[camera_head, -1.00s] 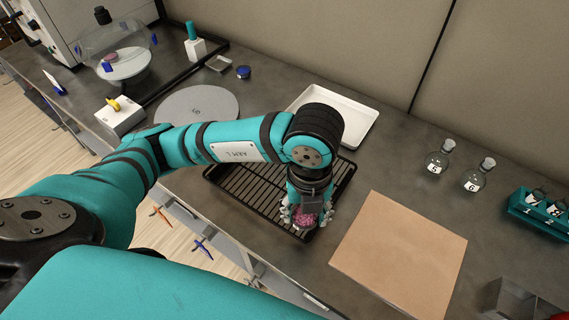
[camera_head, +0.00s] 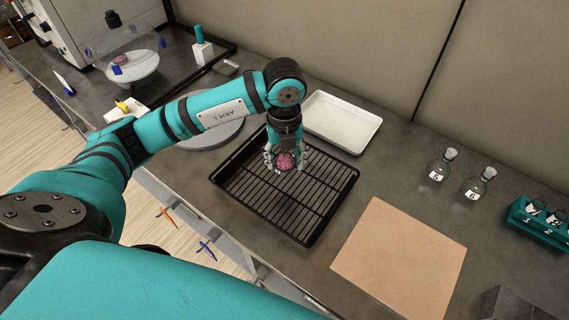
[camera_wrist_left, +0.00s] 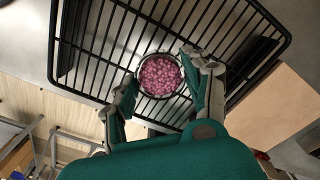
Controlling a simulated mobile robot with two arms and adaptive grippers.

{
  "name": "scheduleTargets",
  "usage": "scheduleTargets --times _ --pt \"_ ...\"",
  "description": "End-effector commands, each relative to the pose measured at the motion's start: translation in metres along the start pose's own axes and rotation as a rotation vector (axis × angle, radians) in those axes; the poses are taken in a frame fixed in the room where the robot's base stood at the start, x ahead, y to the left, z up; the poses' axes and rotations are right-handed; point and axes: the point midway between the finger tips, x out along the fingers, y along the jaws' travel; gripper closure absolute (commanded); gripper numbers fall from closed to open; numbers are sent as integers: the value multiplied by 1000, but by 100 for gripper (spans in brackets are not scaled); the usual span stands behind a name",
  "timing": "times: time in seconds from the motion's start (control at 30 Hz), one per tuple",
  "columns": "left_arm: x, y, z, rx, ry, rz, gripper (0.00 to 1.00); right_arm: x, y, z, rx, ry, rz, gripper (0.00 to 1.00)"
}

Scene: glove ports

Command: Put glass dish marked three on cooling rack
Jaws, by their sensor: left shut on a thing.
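A small round glass dish (camera_head: 286,161) filled with pink grains is between the fingers of my left gripper (camera_head: 284,165). It also shows in the left wrist view (camera_wrist_left: 160,76), with a finger on either side. My left gripper is shut on the dish and is over the back part of the black wire cooling rack (camera_head: 322,196). The rack's bars run beneath the dish in the left wrist view. I cannot tell whether the dish touches the bars. No number shows on the dish from here. My right gripper is not in view.
A white tray (camera_head: 343,122) lies behind the rack, and a grey round plate (camera_head: 214,135) is at its left. A brown board (camera_head: 400,258) lies to the right. Two stoppered flasks (camera_head: 440,165) and a teal vial rack (camera_head: 540,222) stand farther right.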

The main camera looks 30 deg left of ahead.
Motion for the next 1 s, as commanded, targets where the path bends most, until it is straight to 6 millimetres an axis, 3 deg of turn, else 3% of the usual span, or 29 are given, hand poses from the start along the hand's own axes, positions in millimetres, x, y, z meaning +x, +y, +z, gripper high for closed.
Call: scheduleTargets --times 0.3,0.63,0.67,0.7,0.83,1.0 --pt "34 0 -1 0 2 1 82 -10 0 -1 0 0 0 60" --pt "39 0 -1 0 1 1 82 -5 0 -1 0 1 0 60" --pt "38 0 -1 0 1 0 48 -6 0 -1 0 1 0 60" --pt "38 0 -1 0 1 1 43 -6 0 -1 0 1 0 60" --pt "37 0 -1 0 1 1 27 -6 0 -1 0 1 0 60" --pt "37 0 -1 0 1 1 27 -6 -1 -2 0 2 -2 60"
